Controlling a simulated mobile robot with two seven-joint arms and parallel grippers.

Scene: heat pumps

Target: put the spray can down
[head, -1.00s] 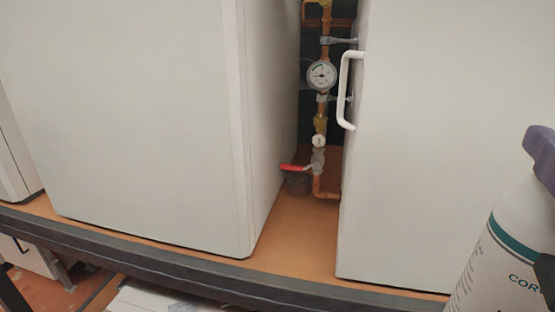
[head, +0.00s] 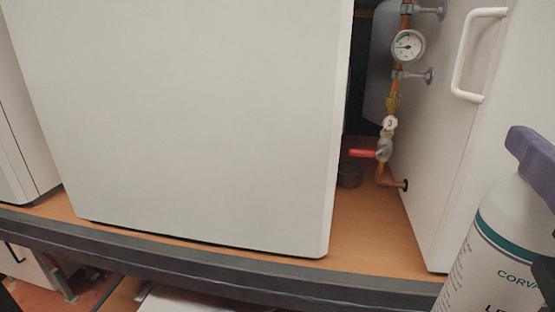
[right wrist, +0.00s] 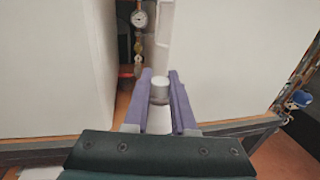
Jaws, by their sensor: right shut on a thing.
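The spray can (head: 490,255) is white with a teal band and printed lettering. It stands roughly upright, slightly tilted in the picture, at the lower right of the head view. My right gripper (head: 535,160), with purple fingers, is at its top. In the right wrist view the purple fingers of my right gripper (right wrist: 160,88) close on both sides of the can's light cap (right wrist: 160,86). The can's lower part is cut off by the frame in the head view. My left gripper is not in view.
A shelf (head: 200,250) with a dark front edge carries large white cabinets (head: 190,110). Between them are copper pipes with a gauge (head: 408,46) and a red-handled valve (head: 364,153). A white handle (head: 468,60) sticks out of the right cabinet. Open floor shows at right (right wrist: 285,150).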

